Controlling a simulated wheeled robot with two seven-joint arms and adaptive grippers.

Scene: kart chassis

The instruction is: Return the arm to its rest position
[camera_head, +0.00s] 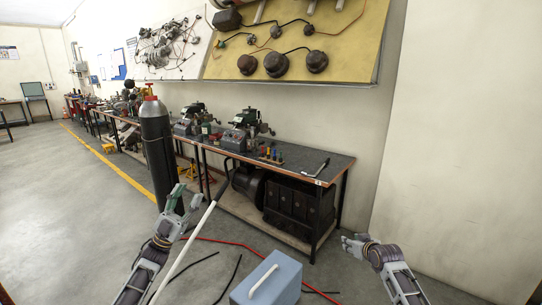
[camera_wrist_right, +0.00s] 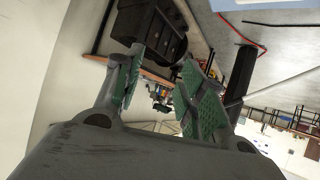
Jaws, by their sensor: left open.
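My left gripper (camera_head: 184,198) is open in the head view, raised in front of the dark grey cylinder. I see nothing between its fingers. My right gripper (camera_head: 348,243) is at the lower right of the head view, in front of the workbench's right end and pointing left. In the right wrist view my right gripper (camera_wrist_right: 160,75) shows two green-padded fingers apart, with nothing between them. Both arms come in from the bottom edge of the head view.
A tall dark cylinder (camera_head: 156,140) stands left of the workbench (camera_head: 318,162). A blue-grey box (camera_head: 275,280) with a white handle is on the floor between my arms. A long white bar (camera_head: 187,246) slants beside my left arm. A red cable (camera_head: 225,241) crosses the floor. Floor at left is clear.

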